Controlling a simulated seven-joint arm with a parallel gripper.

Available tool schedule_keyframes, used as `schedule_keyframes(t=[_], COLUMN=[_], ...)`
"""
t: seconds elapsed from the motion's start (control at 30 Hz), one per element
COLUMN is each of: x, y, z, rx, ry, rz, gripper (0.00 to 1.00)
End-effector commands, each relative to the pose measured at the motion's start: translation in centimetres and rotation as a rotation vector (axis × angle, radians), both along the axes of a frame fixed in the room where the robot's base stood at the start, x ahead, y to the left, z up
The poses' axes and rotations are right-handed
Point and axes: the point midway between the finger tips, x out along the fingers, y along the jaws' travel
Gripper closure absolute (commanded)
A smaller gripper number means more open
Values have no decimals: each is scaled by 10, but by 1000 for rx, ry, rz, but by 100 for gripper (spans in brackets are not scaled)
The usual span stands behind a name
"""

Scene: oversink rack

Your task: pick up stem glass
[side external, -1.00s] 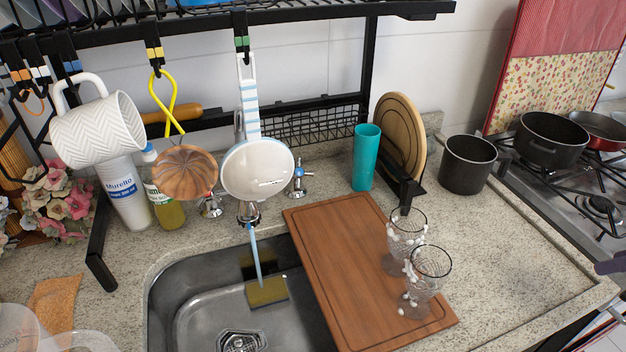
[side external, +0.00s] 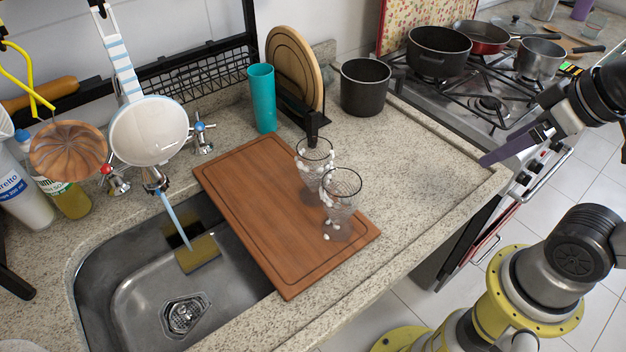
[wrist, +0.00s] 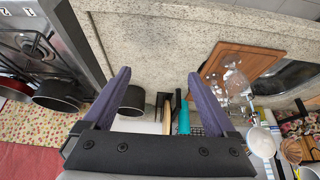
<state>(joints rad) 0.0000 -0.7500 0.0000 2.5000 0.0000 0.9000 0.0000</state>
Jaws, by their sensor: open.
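Two clear stem glasses with small white dots stand close together on a brown wooden board beside the sink. The nearer glass (side external: 341,188) partly overlaps the farther glass (side external: 312,152) in the side view. The glasses also show at the right of the wrist view (wrist: 236,80), partly overlapping. My gripper (wrist: 158,75) is open, its two purple fingers apart with nothing between them. In the side view a purple finger (side external: 512,149) shows over the counter's right edge by the stove. My gripper is well to the right of the glasses and touches neither.
The wooden board (side external: 250,212) partly covers the sink (side external: 120,270). A teal cup (side external: 262,98), round boards in a black holder and a black pot (side external: 365,87) stand behind. A stove (side external: 480,95) with pans is at the right. Counter right of the glasses is clear.

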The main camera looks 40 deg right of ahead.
Motion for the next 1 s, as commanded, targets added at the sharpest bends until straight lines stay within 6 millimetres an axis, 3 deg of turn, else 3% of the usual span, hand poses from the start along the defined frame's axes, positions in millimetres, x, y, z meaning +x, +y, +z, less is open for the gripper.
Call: schedule_keyframes(t=[0.27, 0.37, 0.5, 0.63, 0.73, 0.8, 0.87, 1.0], x=[-9, -21, -37, -35, -16, 7, 30, 79], y=[9, 34, 83, 126, 149, 157, 157, 139], z=[-3, -11, -29, -29, -22, -18, -18, -34], rx=[54, 183, 462, 765, 1021, 1215, 1379, 1688], ry=[46, 149, 447, 739, 941, 1063, 1145, 1253], rz=[-13, -36, -128, -270, -409, -524, -630, -868], gripper=[8, 8, 8, 8, 8, 8, 8, 8])
